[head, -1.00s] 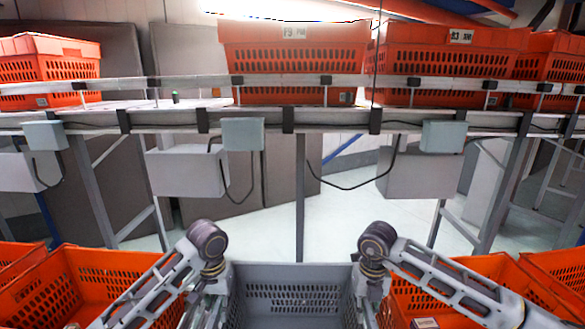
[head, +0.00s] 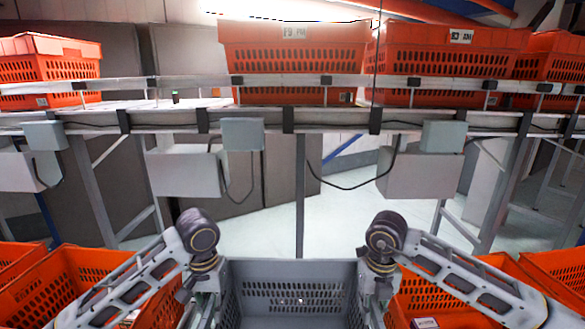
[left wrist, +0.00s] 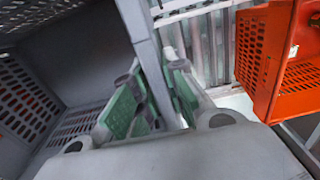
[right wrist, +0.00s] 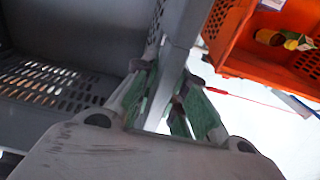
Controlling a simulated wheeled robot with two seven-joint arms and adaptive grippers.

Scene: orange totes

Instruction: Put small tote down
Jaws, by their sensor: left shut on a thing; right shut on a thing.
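The small tote is a grey perforated tote (head: 297,270) at the bottom middle of the head view, between my two arms. My left gripper (left wrist: 165,90) has its green-padded fingers either side of the tote's wall (left wrist: 138,30) in the left wrist view. My right gripper (right wrist: 165,90) is closed over the opposite wall (right wrist: 180,25) in the right wrist view. Both grippers are shut on the tote. In the head view the fingertips are hidden by my wrists, and the tote's lower part is cut off by the frame edge. What lies under the tote is not visible.
Orange totes stand close on the left (head: 85,275) and right (head: 455,300) of the grey tote, some with small items inside. Ahead is a raised conveyor (head: 270,118) carrying more orange totes (head: 295,65). Open floor (head: 270,235) shows below the conveyor.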

